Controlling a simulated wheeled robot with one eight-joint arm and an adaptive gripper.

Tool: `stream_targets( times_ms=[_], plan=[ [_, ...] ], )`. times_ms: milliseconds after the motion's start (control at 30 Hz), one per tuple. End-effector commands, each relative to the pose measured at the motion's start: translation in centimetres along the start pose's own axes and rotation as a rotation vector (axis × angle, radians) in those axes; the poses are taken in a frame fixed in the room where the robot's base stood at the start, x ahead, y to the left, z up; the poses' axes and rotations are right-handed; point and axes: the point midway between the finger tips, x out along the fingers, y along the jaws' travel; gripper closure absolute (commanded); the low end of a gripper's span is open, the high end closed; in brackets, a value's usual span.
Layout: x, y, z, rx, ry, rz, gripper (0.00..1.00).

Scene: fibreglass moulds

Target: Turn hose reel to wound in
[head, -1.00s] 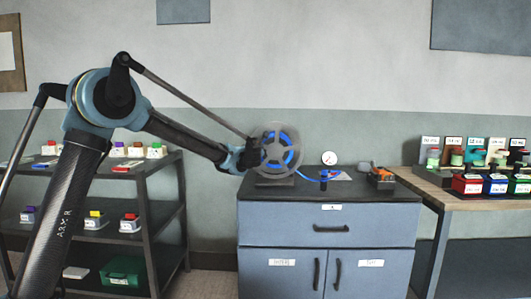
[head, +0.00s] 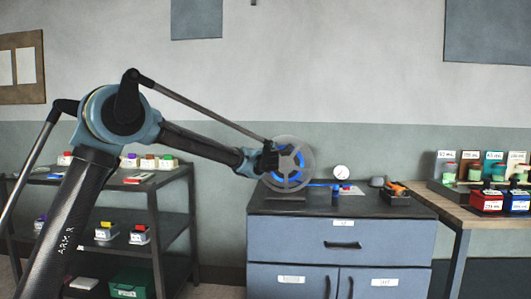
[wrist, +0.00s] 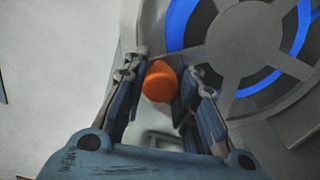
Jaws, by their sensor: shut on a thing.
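The hose reel (head: 306,170) stands on the left part of the dark cabinet top. It has a grey spoked disc with blue hose behind it, and it fills the right of the wrist view (wrist: 240,40). My gripper (head: 268,158) is at the reel's left side. In the wrist view my gripper (wrist: 158,95) is shut on an orange knob (wrist: 160,82) beside the disc. In the head view the knob is hidden by my gripper. Blue hose (head: 322,184) runs right from the reel along the cabinet top.
The blue-grey cabinet (head: 300,235) has a drawer and two doors, all shut. A round gauge (head: 341,172) and a dark tray with orange items (head: 397,194) stand right of the reel. A wooden table (head: 470,212) with jars is at right. A dark shelf rack (head: 155,210) is at left.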

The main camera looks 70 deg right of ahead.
Motion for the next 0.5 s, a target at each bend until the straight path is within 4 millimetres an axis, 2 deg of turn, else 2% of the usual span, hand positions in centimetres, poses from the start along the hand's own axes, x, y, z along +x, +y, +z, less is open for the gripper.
stream_targets(
  times_ms=[300,333,400,500],
  plan=[
    [0.28,0.22,-0.40,0.002,0.006,0.002,1.00],
    [0.28,0.22,-0.40,0.001,0.006,0.002,0.67],
    [0.25,0.19,-0.34,0.001,0.005,0.002,0.53],
    [0.16,0.12,-0.15,0.001,0.003,0.001,0.53]
  ],
)
